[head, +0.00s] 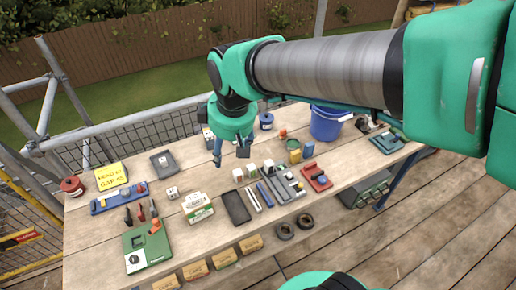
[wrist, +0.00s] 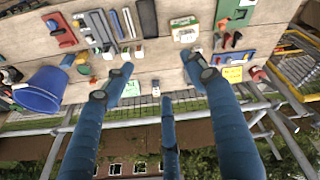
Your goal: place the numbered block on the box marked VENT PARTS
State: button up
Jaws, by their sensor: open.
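A small white cube with dark marks (head: 172,192), seemingly the numbered block, sits on the wooden table left of centre. Just right of it lies a white and green box (head: 198,208) with printing too small to read; I cannot confirm it says VENT PARTS. The box also shows at the top of the wrist view (wrist: 185,30). My gripper (head: 231,155) is open and empty above the back of the table, behind and to the right of the cube and box. In the wrist view its blue fingers (wrist: 158,72) are spread apart with nothing between them.
A dark tray (head: 236,207) and strips lie right of the box. A blue bucket (head: 327,122) stands at the back right. A green plate (head: 147,250) with parts lies front left. Labelled cartons (head: 225,259) line the front edge. Scaffold rails run behind.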

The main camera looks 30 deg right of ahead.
jog(key=s+d+r+m+t, duration=0.1)
jog(key=s+d+r+m, duration=0.1)
jog(key=s, duration=0.5)
jog(key=s+d+r+m+t, duration=0.1)
jog(key=s+d+r+m, duration=0.1)
jog(key=s+m, duration=0.3)
jog(key=shift+s+d+r, duration=0.25)
jog(key=shift+s+d, duration=0.15)
jog(key=shift+s, duration=0.55)
jog(key=shift+f, duration=0.1)
notch_tip(320, 180, down, 5)
jog(key=b, duration=0.5)
jog(key=shift+f+b, duration=0.2)
jog(key=shift+b, duration=0.1)
